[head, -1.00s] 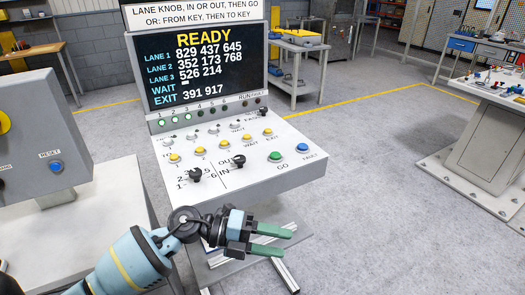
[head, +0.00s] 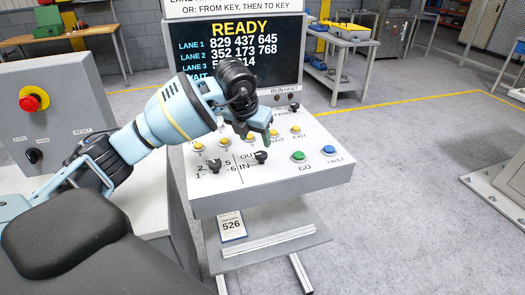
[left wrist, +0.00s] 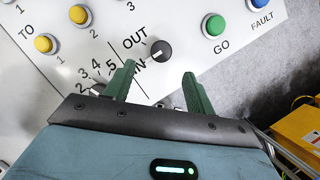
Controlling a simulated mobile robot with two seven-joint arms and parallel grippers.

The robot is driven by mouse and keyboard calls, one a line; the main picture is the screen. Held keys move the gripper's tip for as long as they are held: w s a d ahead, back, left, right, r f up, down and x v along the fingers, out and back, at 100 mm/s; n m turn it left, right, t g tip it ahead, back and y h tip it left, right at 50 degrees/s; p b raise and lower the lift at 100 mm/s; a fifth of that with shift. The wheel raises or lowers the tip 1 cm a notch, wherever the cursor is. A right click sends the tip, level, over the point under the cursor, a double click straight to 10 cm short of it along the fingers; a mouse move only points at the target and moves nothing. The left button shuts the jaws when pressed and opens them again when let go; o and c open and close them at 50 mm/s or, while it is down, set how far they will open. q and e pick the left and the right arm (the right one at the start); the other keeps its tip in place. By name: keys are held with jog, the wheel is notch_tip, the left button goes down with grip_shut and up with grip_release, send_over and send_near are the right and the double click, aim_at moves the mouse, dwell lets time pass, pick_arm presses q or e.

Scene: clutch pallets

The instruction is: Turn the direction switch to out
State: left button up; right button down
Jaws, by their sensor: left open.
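The direction switch (head: 261,156) is a small black knob on the white sloped panel, beside the labels OUT and IN. In the left wrist view the switch (left wrist: 161,51) stands just past the fingertips, near the gap between them, with no finger around it. A pale mark shows on the knob, but I cannot tell which label it points to. My left gripper (head: 267,136) is above the panel, pointing down over the switch. Its green fingers are open and empty in the left wrist view (left wrist: 159,72). My right gripper is out of view.
The lane knob (head: 213,166) stands left of the switch, close to a finger in the left wrist view. The green GO button (head: 298,155) and blue FAULT button (head: 328,150) are to the right. Yellow buttons (head: 198,147) line the panel behind. A grey box with a red button (head: 34,99) stands left.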

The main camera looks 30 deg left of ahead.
aim_at(261, 154)
pick_arm(q)
jog(key=x, duration=0.7)
jog(key=shift+w+d+f, duration=0.1)
jog(key=shift+f, duration=0.2)
jog(key=c, duration=1)
